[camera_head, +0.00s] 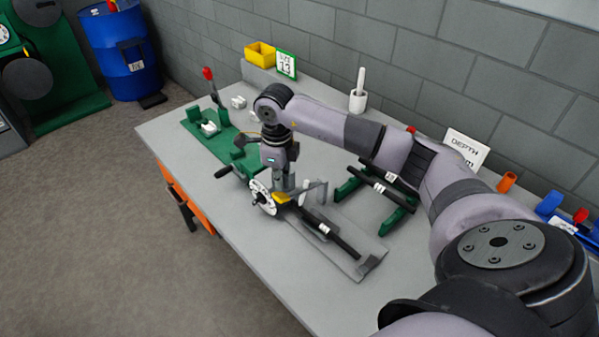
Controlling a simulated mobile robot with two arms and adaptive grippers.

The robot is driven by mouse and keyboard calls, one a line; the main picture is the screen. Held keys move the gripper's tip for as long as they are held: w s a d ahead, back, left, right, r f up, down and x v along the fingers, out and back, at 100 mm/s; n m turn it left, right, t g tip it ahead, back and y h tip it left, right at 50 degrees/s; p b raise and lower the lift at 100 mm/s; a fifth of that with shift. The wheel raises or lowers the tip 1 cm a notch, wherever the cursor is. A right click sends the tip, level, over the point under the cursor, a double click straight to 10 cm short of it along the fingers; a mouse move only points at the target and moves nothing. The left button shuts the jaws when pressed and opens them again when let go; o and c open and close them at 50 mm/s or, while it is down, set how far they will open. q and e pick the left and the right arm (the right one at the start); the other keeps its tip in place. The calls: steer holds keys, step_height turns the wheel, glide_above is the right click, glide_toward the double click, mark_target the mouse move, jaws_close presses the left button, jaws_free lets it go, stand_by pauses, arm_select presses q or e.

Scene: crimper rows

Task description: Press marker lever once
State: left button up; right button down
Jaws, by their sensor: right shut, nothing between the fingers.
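My right gripper (285,184) is shut and empty. It points down over a grey plate fixture (355,260) on the bench, close to a white disc (262,198) and a yellow part (282,198). I cannot tell whether its tips touch anything. A dark rod with a white label (325,228) lies along this fixture. A lever with a red knob (208,73) stands tilted at the back end of a green base (208,140). A black handle (223,172) sticks out left near the disc. None of these is labelled as the marker lever. My left gripper is not in view.
The grey bench (265,275) runs along a block wall. A green rack (396,217) holds a dark bar under my right arm. A yellow bin (260,54), a number sign (286,64), a white cup (358,102) and a DEPTH sign (465,147) stand at the back.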

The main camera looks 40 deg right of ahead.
mark_target(281, 195)
steer(key=shift+f, duration=0.15)
steer(key=shift+f+b, duration=3)
steer(key=shift+f, duration=0.65)
steer(key=shift+r, duration=0.1)
steer(key=shift+r+p, duration=1.05)
steer(key=shift+r, duration=0.4)
steer(key=shift+r+p, duration=2.05)
steer(key=shift+r, duration=1.55)
